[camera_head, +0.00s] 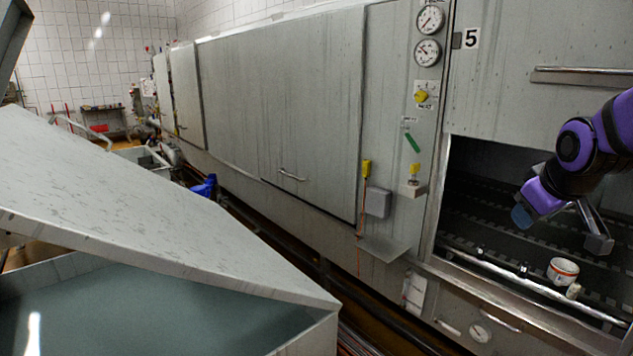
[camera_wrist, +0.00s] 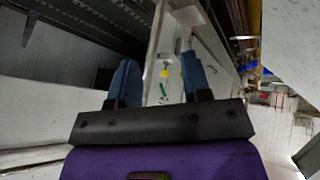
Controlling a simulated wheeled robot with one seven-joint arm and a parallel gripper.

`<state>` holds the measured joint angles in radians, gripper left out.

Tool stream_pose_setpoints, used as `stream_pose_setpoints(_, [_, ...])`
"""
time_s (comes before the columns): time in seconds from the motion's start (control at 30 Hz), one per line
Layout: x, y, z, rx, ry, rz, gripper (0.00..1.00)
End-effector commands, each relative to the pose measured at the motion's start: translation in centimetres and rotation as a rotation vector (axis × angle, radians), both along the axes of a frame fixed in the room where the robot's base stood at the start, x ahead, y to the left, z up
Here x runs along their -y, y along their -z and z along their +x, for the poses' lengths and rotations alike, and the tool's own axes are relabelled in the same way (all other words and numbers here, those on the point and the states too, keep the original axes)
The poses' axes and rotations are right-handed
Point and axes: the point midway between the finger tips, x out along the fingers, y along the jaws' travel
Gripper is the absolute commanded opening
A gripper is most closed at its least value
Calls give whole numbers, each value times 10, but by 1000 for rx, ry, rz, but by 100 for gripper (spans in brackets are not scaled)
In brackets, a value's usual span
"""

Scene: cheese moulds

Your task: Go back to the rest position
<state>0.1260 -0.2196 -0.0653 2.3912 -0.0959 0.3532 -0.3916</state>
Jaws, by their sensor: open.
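My purple and black arm reaches in from the right edge in the head view, in front of the open bay of the machine marked 5. My gripper (camera_head: 558,229) hangs at the bay's opening, above its front rail. In the wrist view my gripper (camera_wrist: 155,85) shows two blue fingertips standing well apart with nothing between them. A white cup-like mould (camera_head: 563,270) with red marks stands in the bay near the front rail, below my gripper and apart from it. The mould is not recognisable in the wrist view.
The bay (camera_head: 480,190) has dark slatted shelving and a metal front rail (camera_head: 530,284). The grey machine front (camera_head: 300,120) with gauges and yellow switches runs to the left. A large tilted metal lid (camera_head: 130,200) over a vat fills the left foreground. A narrow floor aisle lies between.

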Motion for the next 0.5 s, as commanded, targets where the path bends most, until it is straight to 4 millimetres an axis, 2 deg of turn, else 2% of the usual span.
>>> stream_pose_setpoints(0.03, [-9, -10, -15, 1, 12, 22, 44])
stream_pose_setpoints(0.2, [-37, -30, -66, -26, 68, 105, 44])
stream_pose_setpoints(0.5, [-73, -46, -157, -86, 162, 228, 44])
